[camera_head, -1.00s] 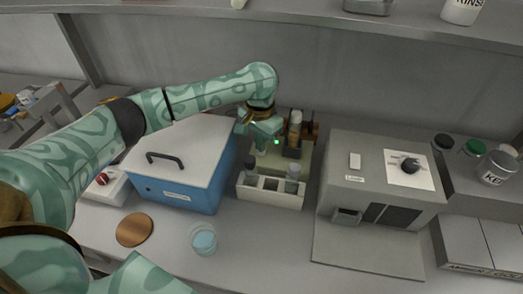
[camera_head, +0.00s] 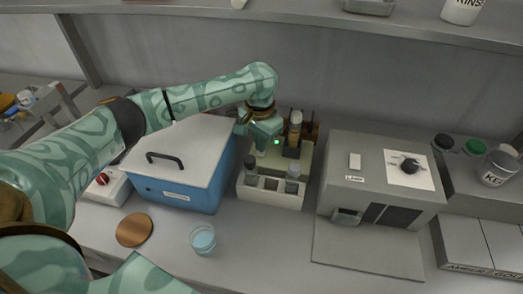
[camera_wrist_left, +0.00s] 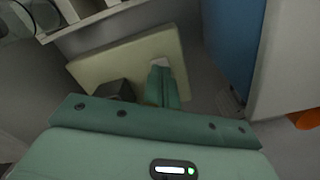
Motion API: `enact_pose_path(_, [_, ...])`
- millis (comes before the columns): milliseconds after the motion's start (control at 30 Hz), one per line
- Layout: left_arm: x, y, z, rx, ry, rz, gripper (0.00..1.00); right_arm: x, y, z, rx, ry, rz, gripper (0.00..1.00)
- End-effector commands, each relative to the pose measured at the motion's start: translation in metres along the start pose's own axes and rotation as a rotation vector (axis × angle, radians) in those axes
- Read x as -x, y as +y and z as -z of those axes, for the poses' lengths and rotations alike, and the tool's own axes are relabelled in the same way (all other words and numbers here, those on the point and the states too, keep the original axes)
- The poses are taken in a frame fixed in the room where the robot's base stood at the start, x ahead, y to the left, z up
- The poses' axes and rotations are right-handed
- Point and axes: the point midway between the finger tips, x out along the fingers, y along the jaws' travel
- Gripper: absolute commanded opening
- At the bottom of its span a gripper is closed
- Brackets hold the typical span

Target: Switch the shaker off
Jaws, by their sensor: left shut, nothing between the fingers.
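The shaker (camera_head: 304,158) is a cream, flat-topped device behind a white vial rack. A capped amber vial (camera_head: 295,130) stands upright in a dark holder on it. My left gripper (camera_head: 261,152) is over the shaker's left part, pointing down, shut and empty. In the left wrist view its closed fingertips (camera_wrist_left: 161,72) are at a small pale piece (camera_wrist_left: 160,62) at the edge of the shaker's cream top (camera_wrist_left: 125,62); I cannot tell whether they touch. A small green light shows beside the gripper in the head view; its owner is unclear. My right gripper is not in view.
A blue box with a white lid (camera_head: 195,150) stands close left of the gripper. The white rack (camera_head: 271,197) with vials stands in front, a grey oven-like device (camera_head: 375,150) to the right. A glass beaker (camera_head: 203,239) and a brown disc (camera_head: 134,230) are on the front bench.

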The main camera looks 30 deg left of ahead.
Motion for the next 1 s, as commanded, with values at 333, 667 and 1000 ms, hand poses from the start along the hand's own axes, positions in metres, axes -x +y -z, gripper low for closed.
enact_pose_path(333, [0.0,0.0,0.0,0.0,0.0,0.0,0.0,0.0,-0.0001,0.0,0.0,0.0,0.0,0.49])
enact_pose_path(667, [-0.0031,0.0,-0.0001,0.0,-0.001,0.0,0.0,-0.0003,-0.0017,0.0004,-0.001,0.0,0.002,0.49])
enact_pose_path(1000, [-0.0082,0.0001,0.0,0.0,0.0,-0.001,0.0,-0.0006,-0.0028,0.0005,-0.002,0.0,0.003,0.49])
